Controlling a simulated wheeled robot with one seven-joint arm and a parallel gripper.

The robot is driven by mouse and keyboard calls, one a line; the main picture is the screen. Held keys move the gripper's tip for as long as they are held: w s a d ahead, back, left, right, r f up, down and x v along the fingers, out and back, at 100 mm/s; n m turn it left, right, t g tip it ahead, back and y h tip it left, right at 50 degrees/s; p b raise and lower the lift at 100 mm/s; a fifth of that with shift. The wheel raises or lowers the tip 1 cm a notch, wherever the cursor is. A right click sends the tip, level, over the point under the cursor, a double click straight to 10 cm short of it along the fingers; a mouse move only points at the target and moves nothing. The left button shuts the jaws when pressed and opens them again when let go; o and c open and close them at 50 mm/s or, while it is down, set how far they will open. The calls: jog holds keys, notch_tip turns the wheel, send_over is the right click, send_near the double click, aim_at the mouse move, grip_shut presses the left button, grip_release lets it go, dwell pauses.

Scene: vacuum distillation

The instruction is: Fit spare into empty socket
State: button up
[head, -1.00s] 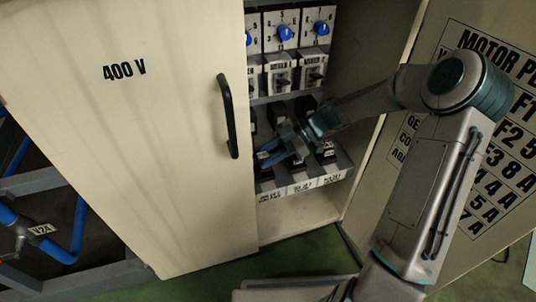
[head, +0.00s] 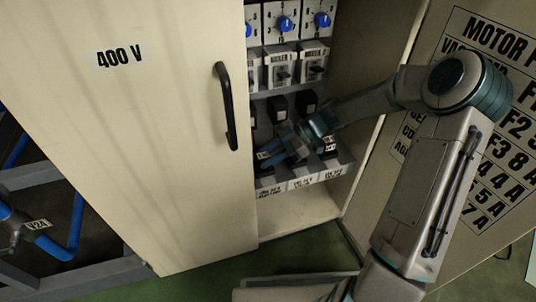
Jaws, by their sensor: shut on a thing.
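My gripper (head: 266,156) reaches from the right into the open cabinet, with its blue fingers pointing left over the lower shelf. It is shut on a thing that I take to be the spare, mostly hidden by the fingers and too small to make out. Black blocks stand at the back of this shelf, one at the middle (head: 278,108) and one to its right (head: 307,101). Another dark block (head: 328,146) sits near the shelf front, right of the fingers. I cannot tell which socket is empty; my gripper and wrist cover part of the row.
The closed left cabinet door (head: 150,150) marked 400 V, with a black handle (head: 227,107), stands close left of my gripper. Blue knobs (head: 285,24) and grey switches (head: 283,71) are above. The right door (head: 475,120) is open and carries a motor chart. The cabinet floor (head: 290,215) is bare.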

jog(key=o, duration=1.2)
jog(key=shift+c, duration=0.2)
